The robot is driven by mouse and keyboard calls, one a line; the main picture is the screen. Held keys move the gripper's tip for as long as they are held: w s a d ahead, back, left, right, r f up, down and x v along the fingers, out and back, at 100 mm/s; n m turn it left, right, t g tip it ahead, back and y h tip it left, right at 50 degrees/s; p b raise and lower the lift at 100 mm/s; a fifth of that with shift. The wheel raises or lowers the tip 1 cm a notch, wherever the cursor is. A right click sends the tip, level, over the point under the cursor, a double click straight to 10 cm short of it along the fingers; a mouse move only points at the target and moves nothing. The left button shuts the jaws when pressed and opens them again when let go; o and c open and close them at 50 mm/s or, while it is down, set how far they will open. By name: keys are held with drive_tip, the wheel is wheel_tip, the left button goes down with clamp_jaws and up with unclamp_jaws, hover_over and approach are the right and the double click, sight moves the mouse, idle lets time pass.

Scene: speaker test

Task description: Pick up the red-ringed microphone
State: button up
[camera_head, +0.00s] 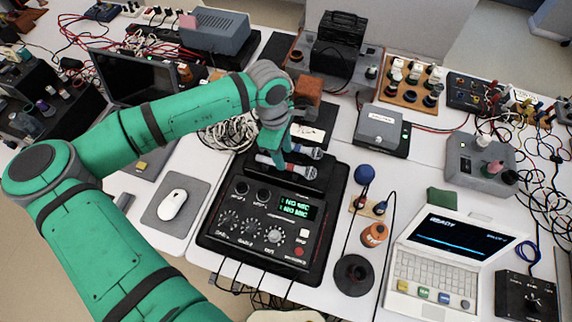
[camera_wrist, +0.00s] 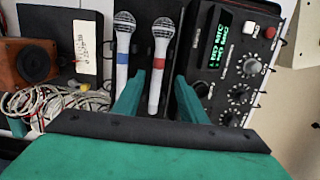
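The red-ringed microphone (camera_wrist: 157,77) has a white handle, a red band and a dark mesh head, and lies on a dark surface. A similar blue-ringed microphone (camera_wrist: 123,57) lies beside it, to its left in the wrist view. My gripper (camera_wrist: 161,84) is open, with its green fingers on either side of the red-ringed microphone's handle in the picture; I cannot tell whether they touch it. In the head view my gripper (camera_head: 279,163) is over the two microphones behind the mixer, and its fingers hide part of the handles.
The black mixer (camera_head: 262,222) with a lit green display stands close in front of the microphones. An orange-brown speaker box (camera_wrist: 33,63) and coiled cables (camera_wrist: 60,103) lie on the other side. A white laptop (camera_head: 433,285) and a mouse (camera_head: 172,204) are farther off.

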sight(286, 164)
drive_tip(key=shift+w+d+f, duration=0.1)
drive_tip(key=shift+d+f, duration=0.05)
drive_tip(key=shift+f, duration=1.2)
drive_tip(key=shift+d+f, duration=0.15)
drive_tip(key=shift+f, duration=1.2)
clamp_jaws()
